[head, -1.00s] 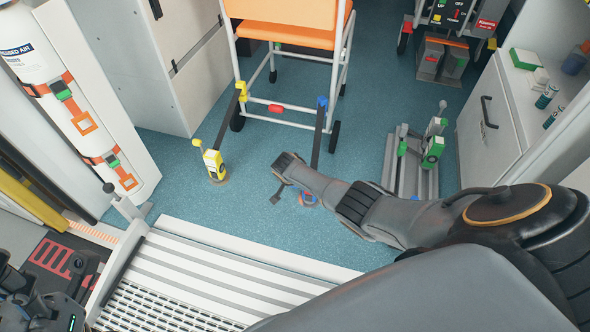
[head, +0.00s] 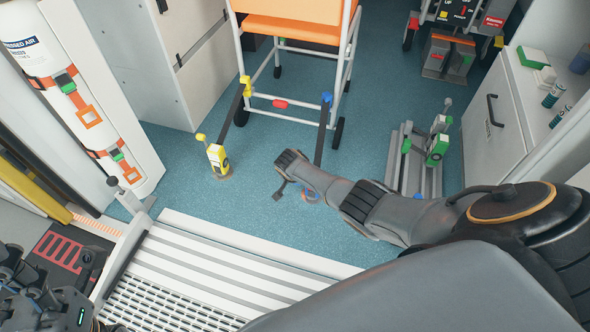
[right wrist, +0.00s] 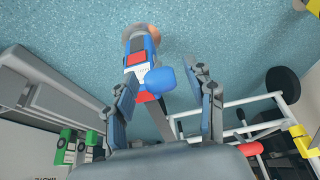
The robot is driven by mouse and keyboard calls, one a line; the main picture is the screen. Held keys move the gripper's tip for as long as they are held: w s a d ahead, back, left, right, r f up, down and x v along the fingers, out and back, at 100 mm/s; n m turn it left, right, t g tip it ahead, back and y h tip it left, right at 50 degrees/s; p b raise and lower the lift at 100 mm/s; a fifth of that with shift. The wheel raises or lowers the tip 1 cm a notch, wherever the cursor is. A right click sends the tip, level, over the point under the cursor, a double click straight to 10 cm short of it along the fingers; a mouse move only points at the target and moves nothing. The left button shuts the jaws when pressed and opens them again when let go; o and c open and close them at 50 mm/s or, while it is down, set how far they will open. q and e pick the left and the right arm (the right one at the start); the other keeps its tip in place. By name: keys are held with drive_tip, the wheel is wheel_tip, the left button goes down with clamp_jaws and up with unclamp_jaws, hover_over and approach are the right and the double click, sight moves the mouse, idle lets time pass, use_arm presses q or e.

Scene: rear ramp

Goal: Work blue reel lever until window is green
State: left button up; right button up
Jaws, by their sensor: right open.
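The blue reel (right wrist: 139,45) stands on the floor in the right wrist view, with red patches on its body; I cannot tell which one is the window. I see no green on it. Its lever ends in a round blue knob (right wrist: 160,80). My right gripper (right wrist: 163,84) is open, with one finger on each side of the knob; contact cannot be told. In the head view my right gripper (head: 284,177) reaches down to the floor, and my arm hides most of the blue reel (head: 310,196). My left arm's dark parts show at the lower left; its fingers are unclear.
An orange-seated wheeled chair (head: 290,30) stands behind, with straps to the floor. A yellow reel (head: 217,158) stands to the left, a green reel (head: 437,149) on rails to the right. The ramp (head: 210,270) lies in front. Blue floor between is clear.

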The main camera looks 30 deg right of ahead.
drive_tip(key=v, duration=1.2)
